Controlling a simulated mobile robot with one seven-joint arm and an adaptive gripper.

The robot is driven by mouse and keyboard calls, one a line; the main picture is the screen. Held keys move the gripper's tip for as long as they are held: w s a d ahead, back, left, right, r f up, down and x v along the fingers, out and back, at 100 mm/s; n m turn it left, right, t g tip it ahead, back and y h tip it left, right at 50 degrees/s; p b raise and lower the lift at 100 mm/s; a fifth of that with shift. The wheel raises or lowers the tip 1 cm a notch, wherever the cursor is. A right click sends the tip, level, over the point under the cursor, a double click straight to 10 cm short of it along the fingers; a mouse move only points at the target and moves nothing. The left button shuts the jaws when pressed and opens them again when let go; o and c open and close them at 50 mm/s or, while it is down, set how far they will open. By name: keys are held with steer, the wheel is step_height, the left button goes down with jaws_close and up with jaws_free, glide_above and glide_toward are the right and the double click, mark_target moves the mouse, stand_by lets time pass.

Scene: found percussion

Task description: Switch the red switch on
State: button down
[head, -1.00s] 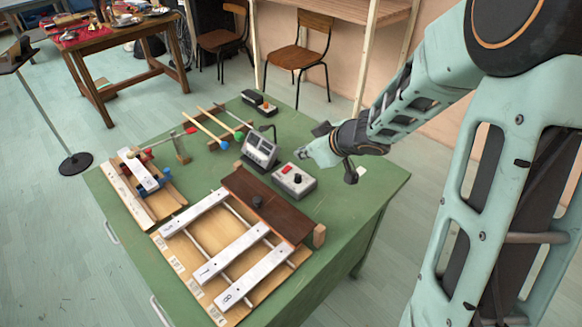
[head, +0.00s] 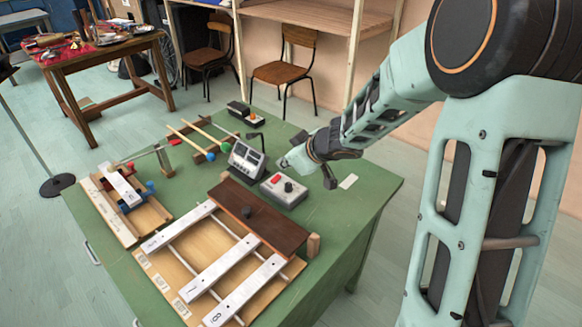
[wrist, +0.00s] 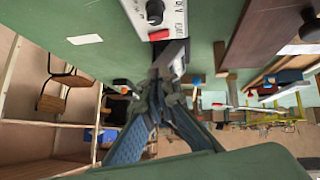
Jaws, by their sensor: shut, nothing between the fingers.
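A small light grey control box (head: 284,192) stands on the green table, with the red switch (head: 276,180) at its back left and a black knob beside it. In the wrist view the box (wrist: 151,12) is at the top edge, with the red switch (wrist: 159,35) at its near end. I cannot tell whether the switch is on or off. My gripper (head: 284,162) is shut and empty, just behind the red switch and seemingly apart from it. In the wrist view my gripper (wrist: 160,85) points up toward the switch.
A tilted meter box (head: 246,160) stands close left of my gripper. A brown wooden board (head: 238,222) and metal bars on a wooden frame (head: 226,266) lie in front. A white card (head: 348,181) lies on the clear table at right. Sticks and a smaller black box (head: 238,109) are behind.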

steer(key=b, duration=0.3)
glide_above(278, 177)
steer(key=s, duration=0.2)
steer(key=f, duration=0.4)
steer(key=shift+d+f, duration=0.3)
steer(key=shift+w+d+f+b, duration=0.1)
steer(key=shift+f+b, duration=0.25)
steer(key=shift+f, duration=0.2)
steer(key=shift+w+d+f+b, duration=0.1)
steer(key=shift+f+b, duration=0.2)
steer(key=shift+f, duration=0.2)
steer(key=shift+d+r+p, duration=0.1)
steer(key=shift+r+p, duration=0.1)
steer(key=shift+p, duration=1.1)
steer(key=p, duration=0.5)
steer(key=shift+w+d+f+m+g+y, duration=0.1)
steer(key=shift+d+f+m+g+y, duration=0.05)
steer(key=shift+f+m+g+y, duration=0.2)
steer(key=shift+f, duration=0.25)
